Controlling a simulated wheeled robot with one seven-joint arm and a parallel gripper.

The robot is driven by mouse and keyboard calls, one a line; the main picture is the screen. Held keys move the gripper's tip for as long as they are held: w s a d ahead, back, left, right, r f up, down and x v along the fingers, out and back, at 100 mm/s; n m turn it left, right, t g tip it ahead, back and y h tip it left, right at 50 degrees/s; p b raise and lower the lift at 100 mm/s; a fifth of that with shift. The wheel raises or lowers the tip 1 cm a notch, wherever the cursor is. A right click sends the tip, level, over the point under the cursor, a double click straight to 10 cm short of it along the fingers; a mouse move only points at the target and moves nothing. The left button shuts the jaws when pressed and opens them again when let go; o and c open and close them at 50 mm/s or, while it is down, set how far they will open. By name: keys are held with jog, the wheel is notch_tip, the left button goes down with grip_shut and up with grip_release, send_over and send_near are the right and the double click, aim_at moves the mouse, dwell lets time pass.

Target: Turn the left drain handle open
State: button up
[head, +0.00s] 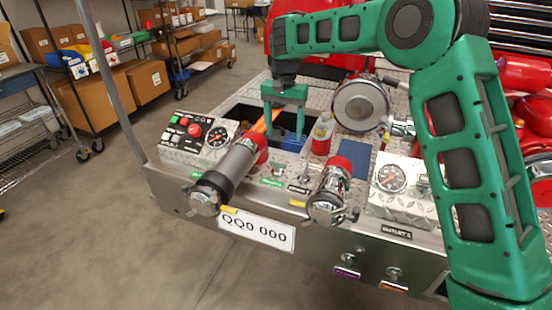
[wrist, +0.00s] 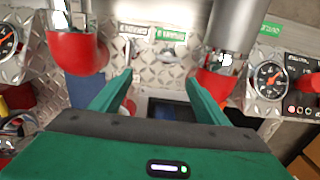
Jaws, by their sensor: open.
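My gripper (head: 284,132) points down over the dark opening in the diamond-plate deck, behind the silver pipes. Its jaws are open and empty; both green fingers also show in the wrist view (wrist: 160,82). A small silver handle (head: 279,171) sits on the deck's front strip by a green label, between the two pipes. It appears beyond the fingertips in the wrist view (wrist: 168,53), apart from them. Two small handles with a purple tag (head: 347,272) and an orange tag (head: 393,287) are on the bumper's front face. The labels are too small to tell which handle is the left drain.
A long silver pipe with a red collar (head: 232,170) and a shorter one (head: 330,190) flank the deck strip. Gauge panels (head: 217,136) stand at both sides. A large chrome cylinder (head: 360,103) is right of my gripper. Floor is clear in front.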

aim_at(278, 166)
jog(key=f, duration=0.3)
jog(key=a+f, duration=0.1)
jog(key=f, duration=0.3)
jog(key=a+f, duration=0.1)
jog(key=f, duration=0.3)
jog(key=shift+w+f, duration=0.1)
jog(key=shift+f, duration=0.15)
jog(key=c, duration=1.1)
jog(key=shift+o, duration=0.3)
